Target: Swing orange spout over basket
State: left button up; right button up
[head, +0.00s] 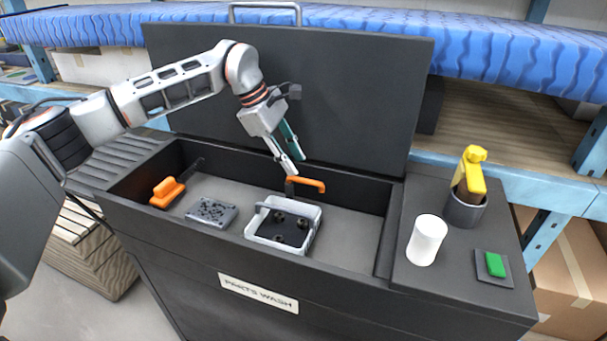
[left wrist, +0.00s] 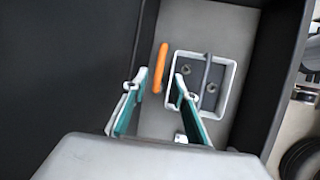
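The orange spout (head: 308,182) is at the back wall of the black wash basin, on a short dark post. In the head view it points right, behind the basket. The basket (head: 316,232) is light grey with an upright handle and stands on the basin floor. In the left wrist view the spout (left wrist: 160,68) lies along the left side of the basket (left wrist: 231,82), not over it. My left gripper (head: 293,163) is open and empty just above the spout. In the left wrist view its fingers (left wrist: 160,84) straddle the spout's line. My right gripper is not in view.
The raised black lid (head: 340,90) stands behind the basin. An orange-handled brush (head: 167,191) and a grey perforated block (head: 212,212) lie left of the basket. On the right ledge are a white cylinder (head: 427,240), a cup (head: 465,211) with a yellow-topped item and a green button (head: 495,265).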

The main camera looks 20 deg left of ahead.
aim_at(302, 180)
pick_arm(q)
jog(key=shift+x, duration=2.8)
grip_shut()
